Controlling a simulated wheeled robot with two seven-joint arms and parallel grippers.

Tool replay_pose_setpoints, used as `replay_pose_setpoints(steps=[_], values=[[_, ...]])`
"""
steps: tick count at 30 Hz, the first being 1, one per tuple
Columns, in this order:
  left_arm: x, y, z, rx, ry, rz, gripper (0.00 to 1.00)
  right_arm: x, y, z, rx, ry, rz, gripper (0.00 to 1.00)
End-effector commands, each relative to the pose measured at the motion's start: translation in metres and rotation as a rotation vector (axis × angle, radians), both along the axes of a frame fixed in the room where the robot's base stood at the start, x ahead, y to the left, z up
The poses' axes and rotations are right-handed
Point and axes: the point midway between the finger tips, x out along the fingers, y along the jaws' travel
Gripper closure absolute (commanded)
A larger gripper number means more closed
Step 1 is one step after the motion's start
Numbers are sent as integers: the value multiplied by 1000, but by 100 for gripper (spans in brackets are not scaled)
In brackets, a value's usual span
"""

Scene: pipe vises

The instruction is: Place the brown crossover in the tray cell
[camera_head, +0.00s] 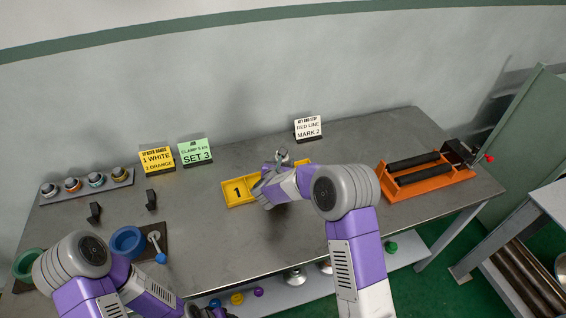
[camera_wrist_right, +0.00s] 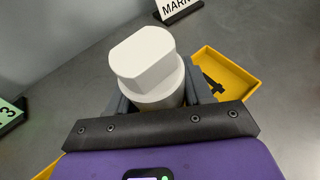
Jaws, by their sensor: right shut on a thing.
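My right gripper (camera_wrist_right: 160,104) is shut on a pale grey-white fitting (camera_wrist_right: 145,60) with a flat-sided top, standing up between the dark fingers. In the head view its metallic top (camera_head: 283,155) shows just beyond my right gripper (camera_head: 277,172). Its lower part is hidden, and no brown shows on it. The yellow tray (camera_head: 243,204) lies under and beside the gripper, with a cell marked 1 at the left. The wrist view shows another tray corner (camera_wrist_right: 241,72) with a black mark, right of the fitting. Whether the fitting touches the tray is hidden.
A rack (camera_head: 90,192) at the far left holds several grey-topped fittings with coloured bands. Sign cards (camera_head: 195,152) stand at the back. An orange vise (camera_head: 430,180) is at the right. A blue ring (camera_head: 128,241) lies at the left front. The table between tray and vise is mostly clear.

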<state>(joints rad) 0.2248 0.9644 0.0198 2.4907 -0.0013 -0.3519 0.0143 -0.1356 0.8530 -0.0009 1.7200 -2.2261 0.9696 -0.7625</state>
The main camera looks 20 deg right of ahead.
Motion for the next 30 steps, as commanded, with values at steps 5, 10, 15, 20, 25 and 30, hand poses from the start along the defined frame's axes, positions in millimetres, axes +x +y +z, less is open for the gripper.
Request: replay_pose_setpoints(steps=[5, 10, 15, 20, 25, 30], values=[[0, 0, -1, 0, 0, 0, 45, 0, 0, -1, 0, 1, 0, 31], [0, 0, -1, 0, 0, 0, 45, 0, 0, -1, 0, 1, 0, 24], [0, 0, -1, 0, 0, 0, 45, 0, 0, -1, 0, 1, 0, 24], [0, 0, 4, 0, 0, 0, 45, -7, 5, 6, 1, 0, 2, 24], [0, 0, 8, 0, 0, 0, 45, -35, 21, 20, 1, 0, 4, 24], [0, 0, 13, 0, 0, 0, 45, -65, 37, 34, 0, 0, 3, 24]])
